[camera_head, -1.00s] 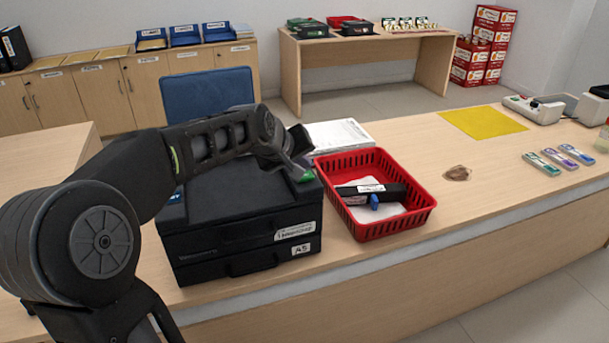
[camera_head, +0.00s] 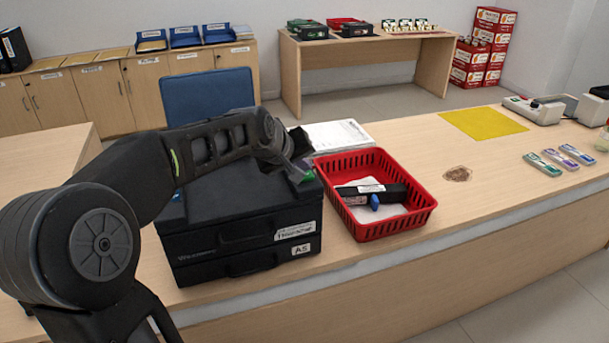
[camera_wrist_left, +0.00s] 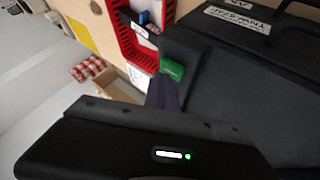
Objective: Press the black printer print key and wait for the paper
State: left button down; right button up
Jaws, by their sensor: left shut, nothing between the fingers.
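The black printer (camera_head: 235,235) stands on the counter, with white labels on its front, one reading A5. My left gripper (camera_head: 303,177) is over the printer's right side, close to its top edge near the red basket. Its fingers are shut with nothing between them. A green patch, probably the print key (camera_head: 308,176), shows at the fingertips; in the left wrist view a green key (camera_wrist_left: 172,69) lies just beyond the gripper (camera_wrist_left: 163,92). I cannot tell whether the fingers touch it. No printed paper is seen coming out of the printer. My right gripper is not in view.
A red basket (camera_head: 425,204) with a black item and a blue piece stands right of the printer. A white paper stack (camera_head: 338,135) lies behind it. A yellow sheet (camera_head: 483,122) and several small coloured packs (camera_head: 560,160) lie further right. The counter between is mostly clear.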

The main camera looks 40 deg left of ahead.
pick_arm(q)
jog(key=shift+f+b, duration=0.4)
jog(key=shift+f, duration=0.15)
jog(key=shift+r, duration=0.1)
dwell(0.5)
jog(key=shift+r+p, duration=0.7)
jog(key=shift+r, duration=0.15)
jog(key=shift+r+p, duration=1.9)
jog(key=shift+r, duration=0.65)
jog(key=shift+f, duration=0.1)
